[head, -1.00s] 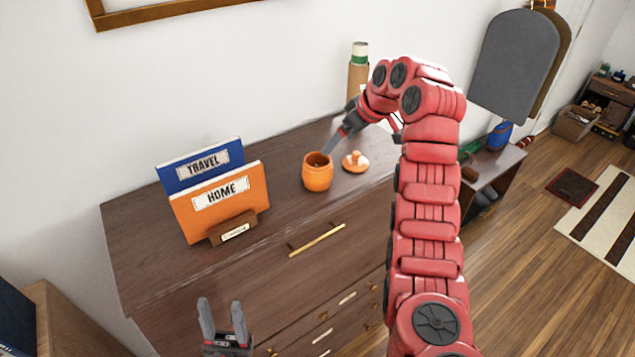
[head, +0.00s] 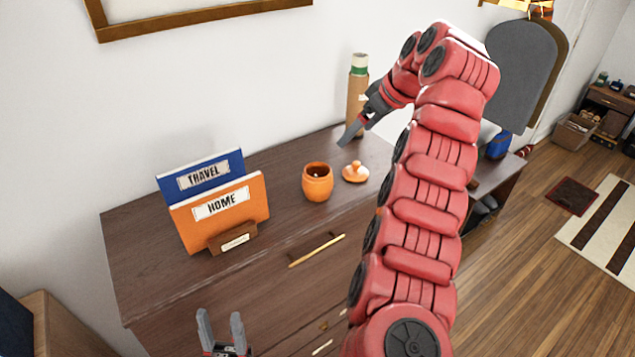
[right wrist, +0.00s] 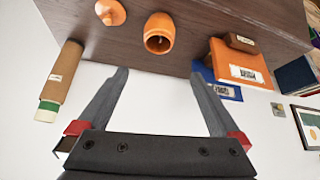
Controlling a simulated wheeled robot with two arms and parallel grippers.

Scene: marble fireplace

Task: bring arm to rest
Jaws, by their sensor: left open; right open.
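My right gripper (head: 352,132) is open and empty above the back of the dresser top, up and to the right of the orange jar (head: 317,182). Its two spread fingers (right wrist: 160,85) show in the right wrist view with nothing between them. The jar stands uncovered, with something small and pale inside, and shows in the right wrist view (right wrist: 160,35). The orange lid (head: 355,172) lies on the dresser just right of the jar. My left gripper (head: 221,325) is open and empty at the bottom of the head view, in front of the dresser.
The dresser (head: 150,262) holds a blue TRAVEL folder (head: 200,172) and an orange HOME folder (head: 220,205) in a small stand. A tan cylinder with a green band (head: 357,95) stands behind the lid. A lower shelf unit (head: 505,177) stands to the right. Wooden floor lies beyond.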

